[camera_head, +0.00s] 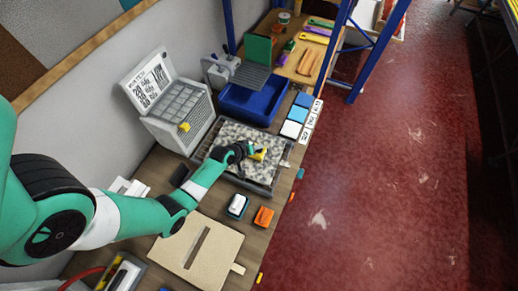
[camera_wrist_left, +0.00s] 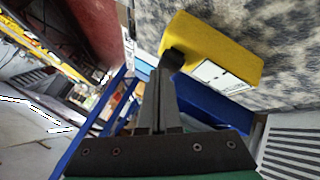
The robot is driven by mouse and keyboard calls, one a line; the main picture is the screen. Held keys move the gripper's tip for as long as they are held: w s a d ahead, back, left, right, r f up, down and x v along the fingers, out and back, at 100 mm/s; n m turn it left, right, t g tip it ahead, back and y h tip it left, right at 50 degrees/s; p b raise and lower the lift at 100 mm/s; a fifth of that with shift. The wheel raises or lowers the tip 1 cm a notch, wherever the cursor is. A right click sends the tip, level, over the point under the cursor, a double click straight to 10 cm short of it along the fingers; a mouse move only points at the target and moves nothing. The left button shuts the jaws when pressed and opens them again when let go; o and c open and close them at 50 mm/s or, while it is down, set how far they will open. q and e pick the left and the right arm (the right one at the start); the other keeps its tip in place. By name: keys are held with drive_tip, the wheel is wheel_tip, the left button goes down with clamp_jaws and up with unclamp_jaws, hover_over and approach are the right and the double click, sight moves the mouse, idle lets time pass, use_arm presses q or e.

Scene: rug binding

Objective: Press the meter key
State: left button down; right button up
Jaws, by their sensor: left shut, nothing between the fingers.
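The yellow meter (camera_head: 259,155) lies on the grey mottled rug piece (camera_head: 232,133) in a shallow tray. In the left wrist view the meter (camera_wrist_left: 215,48) is a yellow block with a white label or display on its near side. My left gripper (camera_head: 245,150) is at the meter's left side in the head view. In the left wrist view the shut, empty fingers (camera_wrist_left: 166,72) reach up to the meter's edge at a small black part. I cannot tell whether they touch it. The meter key is not clearly made out. My right gripper is not in view.
A blue bin (camera_head: 250,103) stands behind the tray, with blue and white tiles (camera_head: 293,122) beside it. A grey rack with a sign (camera_head: 172,105) stands at the left wall. A white-topped block (camera_head: 237,205) and an orange block (camera_head: 264,217) lie in front of the tray.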

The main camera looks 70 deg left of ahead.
sight(258, 151)
use_arm(q)
drive_tip(key=shift+f+b, duration=0.45)
drive_tip(key=shift+f, duration=0.05)
idle(0.7)
drive_tip(key=shift+r+p, duration=0.95)
drive_tip(key=shift+r, duration=0.05)
wheel_tip(258, 151, up, 5)
drive_tip(key=p, duration=0.5)
idle(0.6)
